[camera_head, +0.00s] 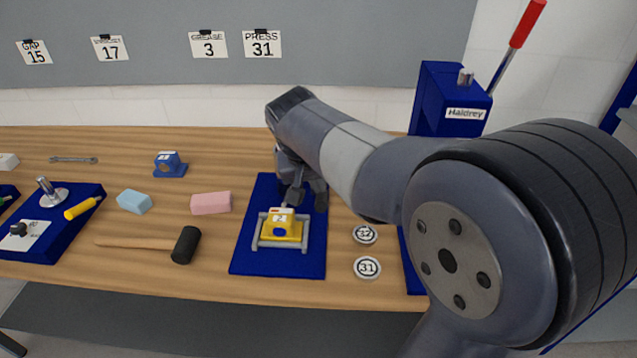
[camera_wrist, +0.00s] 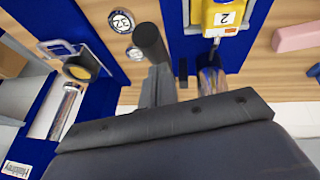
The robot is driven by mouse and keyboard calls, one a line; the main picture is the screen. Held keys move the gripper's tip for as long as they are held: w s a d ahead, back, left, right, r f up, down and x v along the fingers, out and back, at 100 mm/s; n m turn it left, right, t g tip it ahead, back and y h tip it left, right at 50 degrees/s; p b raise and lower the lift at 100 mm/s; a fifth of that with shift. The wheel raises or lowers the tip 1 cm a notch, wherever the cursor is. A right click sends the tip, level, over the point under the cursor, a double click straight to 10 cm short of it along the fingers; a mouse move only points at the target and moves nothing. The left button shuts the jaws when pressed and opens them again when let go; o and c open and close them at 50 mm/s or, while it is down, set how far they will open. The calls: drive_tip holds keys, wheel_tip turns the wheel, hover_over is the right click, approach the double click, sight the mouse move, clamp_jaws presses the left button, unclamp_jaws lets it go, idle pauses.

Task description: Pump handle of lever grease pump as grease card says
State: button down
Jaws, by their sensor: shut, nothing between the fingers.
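The grease card (camera_head: 208,44) on the back wall reads 3. A blue base (camera_head: 60,235) at the far left carries a metal post (camera_head: 46,190) and a yellow-handled lever (camera_head: 83,207); it looks like the lever pump, though I cannot be sure. My gripper (camera_head: 303,198) is at the middle of the bench, pointing down, just behind a yellow unit (camera_head: 283,232) marked 2 and far right of that lever. In the wrist view my shut, empty gripper (camera_wrist: 183,70) is below the yellow unit (camera_wrist: 222,15). Whether they touch is unclear.
A blue Haldrey press (camera_head: 440,105) with a red handle stands at right, partly behind my arm. Discs (camera_head: 367,268), a mallet (camera_head: 186,245), pink (camera_head: 211,203) and blue foam blocks (camera_head: 134,201) and a small blue device (camera_head: 170,165) lie on the bench.

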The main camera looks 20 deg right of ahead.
drive_tip(key=shift+s+a+f+t+b, duration=0.1)
drive_tip(key=shift+s+f+t+b, duration=0.15)
drive_tip(key=shift+f+b, duration=0.5)
drive_tip(key=shift+s+a+f+t+b, duration=0.1)
drive_tip(key=shift+s+f+t+b, duration=0.25)
drive_tip(key=shift+b, duration=0.7)
drive_tip(key=shift+s+a+f+t+b, duration=0.1)
drive_tip(key=shift+s+f+b, duration=0.05)
drive_tip(key=shift+f+b, duration=0.65)
wheel_tip(320, 180, down, 6)
drive_tip(key=s+t+h+b, duration=0.1)
drive_tip(key=s+b, duration=0.1)
drive_tip(key=b, duration=0.7)
drive_tip(key=shift+a+r, duration=0.15)
drive_tip(key=shift+a, duration=0.05)
drive_tip(key=shift+s, duration=0.15)
wheel_tip(320, 180, up, 5)
drive_tip(key=p, duration=0.3)
drive_tip(key=t, duration=0.1)
approach(317, 200)
drive_tip(key=shift+s+a+f, duration=0.2)
drive_tip(key=shift+a+f, duration=0.1)
drive_tip(key=shift+f, duration=0.25)
drive_tip(key=shift+s+a+f, duration=0.2)
drive_tip(key=shift+a+f, duration=0.05)
drive_tip(key=shift+f, duration=0.25)
